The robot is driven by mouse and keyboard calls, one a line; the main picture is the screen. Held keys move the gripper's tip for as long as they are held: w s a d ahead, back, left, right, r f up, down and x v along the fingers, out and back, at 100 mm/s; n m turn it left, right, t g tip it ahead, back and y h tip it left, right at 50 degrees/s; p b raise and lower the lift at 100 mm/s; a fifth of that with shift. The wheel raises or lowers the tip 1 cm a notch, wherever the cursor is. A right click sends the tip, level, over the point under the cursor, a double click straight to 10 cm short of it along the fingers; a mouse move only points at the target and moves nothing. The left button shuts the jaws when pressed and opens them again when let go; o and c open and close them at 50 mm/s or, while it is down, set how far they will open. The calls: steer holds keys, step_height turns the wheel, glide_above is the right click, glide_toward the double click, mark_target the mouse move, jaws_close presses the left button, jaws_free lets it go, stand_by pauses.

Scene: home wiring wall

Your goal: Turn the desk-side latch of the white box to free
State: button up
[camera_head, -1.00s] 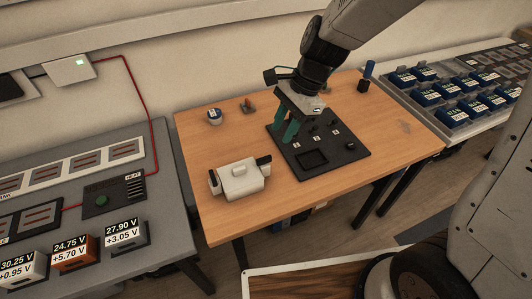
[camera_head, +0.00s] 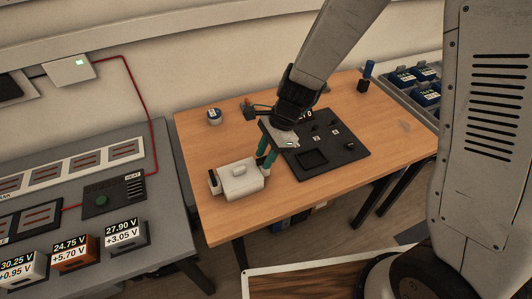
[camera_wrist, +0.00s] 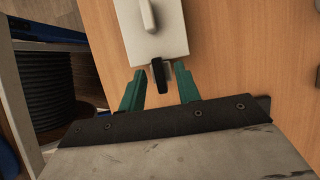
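The white box (camera_head: 238,183) lies on the wooden table, with a raised handle on its lid. One black latch (camera_head: 213,180) shows at its left end in the head view. Another black latch (camera_wrist: 161,73) sticks out from the box end in the wrist view; in the head view my fingers mostly hide it. My gripper (camera_head: 267,161) is at the box's right end, pointing down. In the wrist view its teal fingers are apart, one on each side of that latch, with gaps visible. Whether the latch is locked or free I cannot tell.
A black panel (camera_head: 345,157) with a recess and small parts lies right of the box. A small round container (camera_head: 214,117) stands behind it. A grey bench (camera_head: 165,190) with voltage displays is at left. The table front is clear.

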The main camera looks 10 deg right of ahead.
jaws_close()
